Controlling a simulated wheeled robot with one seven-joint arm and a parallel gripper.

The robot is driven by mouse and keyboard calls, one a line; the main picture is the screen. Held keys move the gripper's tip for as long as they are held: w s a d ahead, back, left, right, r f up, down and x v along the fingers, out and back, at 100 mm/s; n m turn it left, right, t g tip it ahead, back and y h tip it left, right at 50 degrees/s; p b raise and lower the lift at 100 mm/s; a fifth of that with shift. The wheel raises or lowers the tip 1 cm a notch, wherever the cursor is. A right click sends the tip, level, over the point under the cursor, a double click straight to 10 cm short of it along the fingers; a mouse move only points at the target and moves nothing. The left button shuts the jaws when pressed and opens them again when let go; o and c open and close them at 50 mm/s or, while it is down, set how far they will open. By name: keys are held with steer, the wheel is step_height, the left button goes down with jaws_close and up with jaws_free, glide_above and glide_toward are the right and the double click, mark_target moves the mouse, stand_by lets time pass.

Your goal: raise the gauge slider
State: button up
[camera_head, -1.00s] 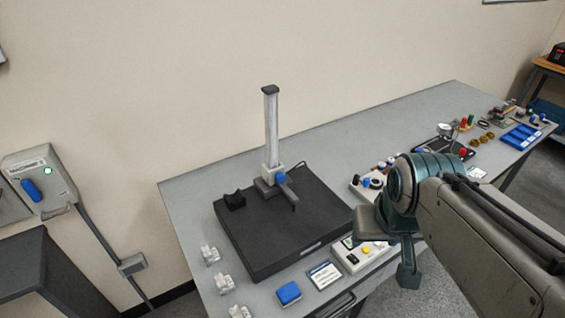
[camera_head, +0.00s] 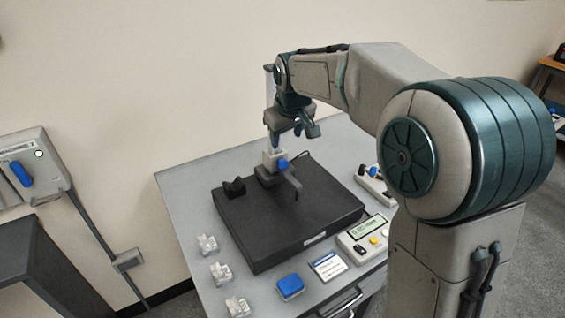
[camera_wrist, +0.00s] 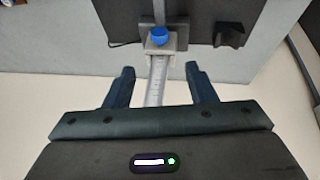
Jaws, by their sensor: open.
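The gauge slider (camera_head: 271,159) is a light grey block with a blue knob (camera_head: 282,164), low on an upright column above the black base plate (camera_head: 325,225). A dark arm juts from it toward the front. In the wrist view the slider (camera_wrist: 152,48) and its blue knob (camera_wrist: 160,36) lie beyond the fingertips, and the scaled column (camera_wrist: 155,82) runs between the fingers. My gripper (camera_wrist: 160,71) is open and empty, with one finger on each side of the column. In the head view my gripper (camera_head: 291,134) is just above the slider and hides part of the column.
A small black V-shaped block (camera_head: 234,187) sits on the plate's left. A readout box (camera_head: 362,238) with buttons, a card (camera_head: 328,266) and a blue block (camera_head: 290,287) lie in front. Several clear pieces (camera_head: 220,272) line the left edge. A wall box (camera_head: 30,172) is further left.

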mark_target(282, 161)
steer(key=p+x, duration=0.1)
steer(key=x, duration=1.2)
steer(key=shift+w+a+f+p, duration=0.1)
steer(key=shift+w+f+p, duration=0.1)
steer(key=shift+p, duration=0.1)
jaws_close()
step_height(282, 161, up, 17)
steer(key=p, duration=0.7)
steer(key=shift+f, duration=0.25)
jaws_free()
steer(key=shift+s, duration=0.1)
